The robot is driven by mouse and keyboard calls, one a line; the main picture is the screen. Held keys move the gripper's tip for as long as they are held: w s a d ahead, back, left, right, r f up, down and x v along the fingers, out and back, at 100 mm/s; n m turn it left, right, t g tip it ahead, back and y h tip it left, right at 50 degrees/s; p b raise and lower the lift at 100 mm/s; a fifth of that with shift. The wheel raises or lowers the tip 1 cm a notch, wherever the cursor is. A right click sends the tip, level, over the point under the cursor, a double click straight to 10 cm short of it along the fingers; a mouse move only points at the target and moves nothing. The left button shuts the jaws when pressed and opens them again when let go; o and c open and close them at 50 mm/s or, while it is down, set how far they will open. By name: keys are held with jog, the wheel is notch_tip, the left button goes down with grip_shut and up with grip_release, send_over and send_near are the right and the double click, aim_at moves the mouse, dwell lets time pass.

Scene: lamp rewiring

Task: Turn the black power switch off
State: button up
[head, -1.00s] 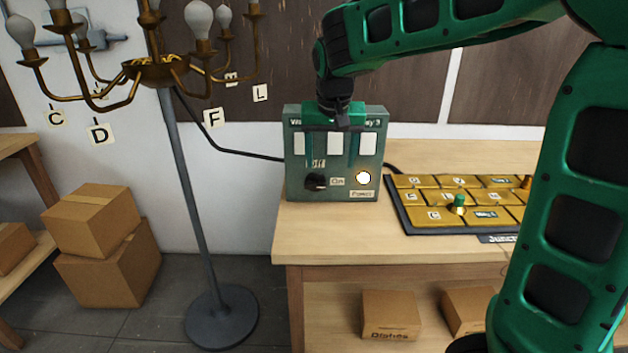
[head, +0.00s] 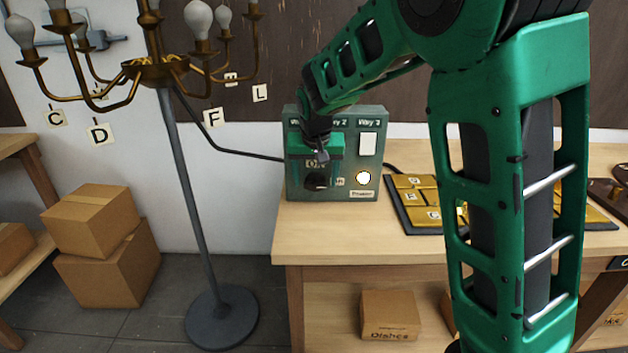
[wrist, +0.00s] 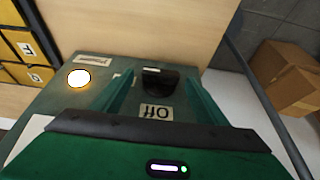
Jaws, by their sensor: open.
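The black power switch (head: 317,181) is a dark knob low on the front of a green control box (head: 368,118), with an "Off" label above it and a small "On" label to its right. In the wrist view the switch (wrist: 160,80) shows between my finger ends, with the "Off" label (wrist: 155,112) upside down. My gripper (head: 316,165) is open in front of the box, its fingers on either side of the switch; contact cannot be told. The round power light (head: 363,178) glows white.
The box stands on a wooden table (head: 290,240) near its left edge. A tray of gold lettered tiles (head: 412,190) lies to the right. A brass chandelier on a grey pole (head: 190,210) stands left, with a black cable to the box. Cardboard boxes (head: 95,220) sit on the floor.

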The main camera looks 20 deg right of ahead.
jog(key=shift+w+f, duration=0.1)
jog(key=shift+f, duration=0.25)
jog(key=shift+c, duration=0.7)
jog(key=c, duration=0.9)
